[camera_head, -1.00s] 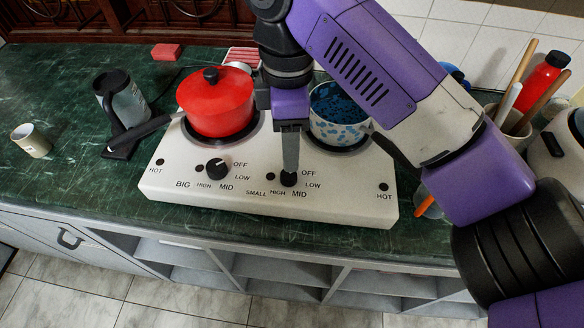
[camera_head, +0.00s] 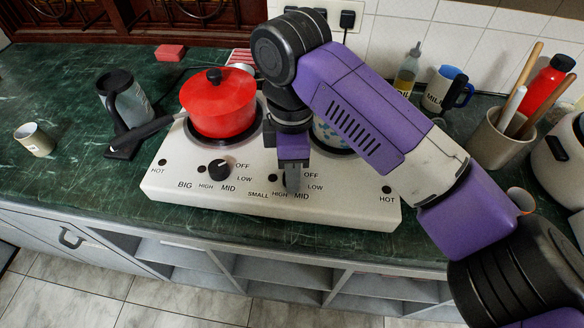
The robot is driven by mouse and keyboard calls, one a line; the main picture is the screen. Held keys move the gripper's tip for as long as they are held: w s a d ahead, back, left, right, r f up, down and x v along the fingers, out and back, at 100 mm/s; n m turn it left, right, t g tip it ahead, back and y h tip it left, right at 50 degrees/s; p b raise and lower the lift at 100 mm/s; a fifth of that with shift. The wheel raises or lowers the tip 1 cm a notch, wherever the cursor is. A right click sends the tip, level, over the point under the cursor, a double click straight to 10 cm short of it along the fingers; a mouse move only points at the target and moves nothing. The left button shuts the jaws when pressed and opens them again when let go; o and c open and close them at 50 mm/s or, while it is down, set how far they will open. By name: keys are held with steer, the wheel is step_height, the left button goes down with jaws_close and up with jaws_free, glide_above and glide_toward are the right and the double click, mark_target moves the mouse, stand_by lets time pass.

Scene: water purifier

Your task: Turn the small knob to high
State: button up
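The white two-burner stove (camera_head: 345,208) sits near the counter's front edge. Its SMALL dial, marked OFF, LOW, MID and HIGH, is right of centre on the front panel. My gripper (camera_head: 291,186) points down over this dial and hides nearly all of the small knob. I cannot tell which mark the knob points to, or whether the fingers touch or hold it. The fingers are seen edge-on, so their opening does not show. The BIG knob (camera_head: 218,169) is black and stands to the left, clear of my gripper.
A red pot (camera_head: 218,105) is on the left burner, its handle reaching left. A blue-patterned pot (camera_head: 345,137) on the right burner is mostly behind my arm. A utensil holder (camera_head: 487,147) and mug (camera_head: 447,90) stand right. The counter's left side has free room.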

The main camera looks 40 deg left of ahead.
jaws_close()
